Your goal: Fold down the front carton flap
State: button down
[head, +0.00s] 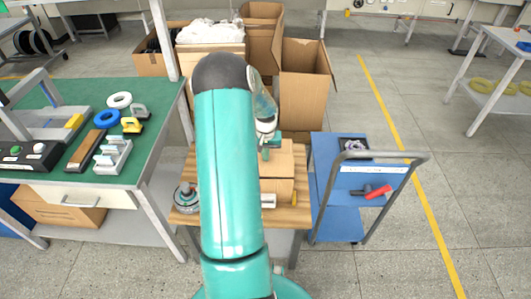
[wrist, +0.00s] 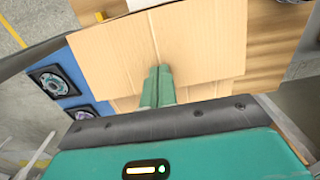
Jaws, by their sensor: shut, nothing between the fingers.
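The carton (head: 283,160) is a small brown cardboard box on a wooden-topped table, partly hidden behind my arm in the head view. In the wrist view a wide cardboard panel (wrist: 205,45) of it fills the middle, with smaller cardboard parts below it on both sides. I cannot tell for sure which flap is which. My gripper (head: 266,152) is at the carton's top. In the wrist view its fingers (wrist: 157,72) are shut together and empty, with the tips over the panel's edge area. Whether they touch the cardboard is unclear.
The wooden table (head: 290,216) bears a metal hub part (head: 186,197) left of my arm. A blue cart (head: 330,215) with a red-handled tool (head: 378,191) stands close on the right. A green workbench (head: 60,108) is on the left. Large open cartons (head: 304,92) stand behind.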

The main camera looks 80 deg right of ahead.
jog(key=shift+f, duration=1)
notch_tip(320, 180, up, 9)
dwell(0.6)
dwell(0.4)
